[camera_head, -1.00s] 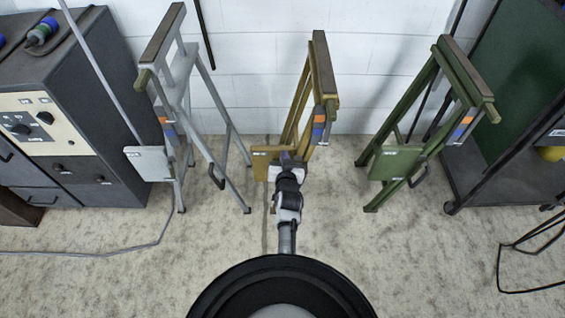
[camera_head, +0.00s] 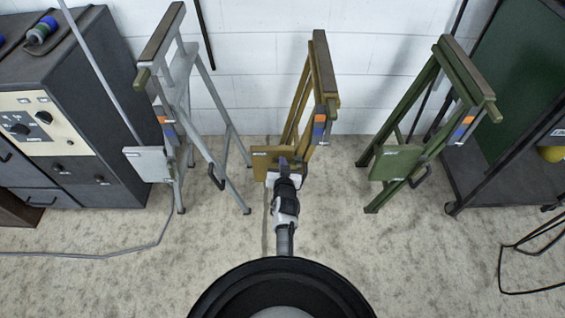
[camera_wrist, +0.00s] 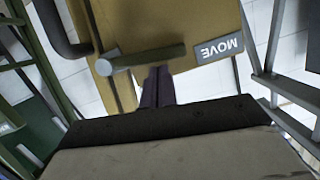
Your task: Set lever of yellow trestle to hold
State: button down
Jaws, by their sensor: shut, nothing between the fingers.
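The yellow trestle (camera_head: 326,75) stands in the middle against the wall, with a yellow plate (camera_head: 262,160) low on its left side. In the wrist view the plate (camera_wrist: 165,22) fills the upper middle and bears a label reading MOVE, seen upside down. A dark olive lever (camera_wrist: 150,58) with a grey round end at its left lies nearly level across the plate's edge, pointing toward the label. My gripper (camera_head: 283,163) is at the plate. In the wrist view my gripper (camera_wrist: 159,72) is shut and empty, its tips right by the lever; I cannot tell whether they touch.
A grey trestle (camera_head: 180,80) stands to the left and a green trestle (camera_head: 465,75) to the right, each with its own plate. A dark cabinet (camera_head: 85,75) is at far left, with a cable on the floor. Floor between the trestles is clear.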

jog(key=shift+a+f+n+h+p, duration=0.15)
jog(key=shift+f+n+h+p, duration=0.25)
jog(key=shift+p, duration=0.45)
jog(key=shift+r+p, duration=0.15)
jog(key=shift+p, duration=0.2)
notch_tip(320, 180, down, 9)
jog(key=d+n+t+h, duration=0.1)
jog(key=n+h, duration=0.3)
jog(key=n, duration=0.8)
jog(key=shift+d+n+t+b, duration=0.3)
jog(key=shift+d+n, duration=0.1)
jog(key=shift+d, duration=0.25)
jog(key=shift+d, duration=0.15)
